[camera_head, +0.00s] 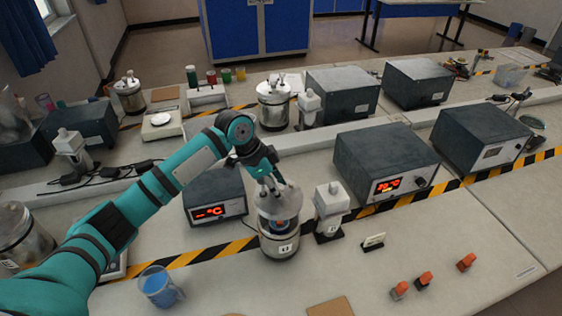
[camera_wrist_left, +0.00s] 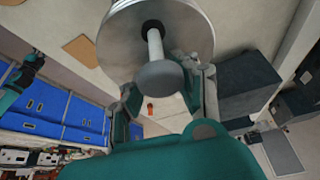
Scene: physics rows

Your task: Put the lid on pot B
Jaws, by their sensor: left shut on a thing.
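My left gripper (camera_head: 272,186) is shut on the lid (camera_wrist_left: 113,42), a round metal disc with a grey knob on a pale stem. In the wrist view, the fingers of my left gripper (camera_wrist_left: 168,92) are on both sides of the knob. In the head view, the lid (camera_head: 283,206) is over the mouth of a metal pot (camera_head: 279,246) with a white label, whose letter is hard to read. A blue and red patch shows just under the lid. Whether the lid touches the rim I cannot tell. My right gripper is not seen in the head view.
A display box (camera_head: 214,196) stands left of the pot and a white-topped device (camera_head: 330,212) close on its right. A blue beaker (camera_head: 160,287) is front left. Orange-topped pieces (camera_head: 424,279) are front right. Other metal pots (camera_head: 273,105) stand farther back.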

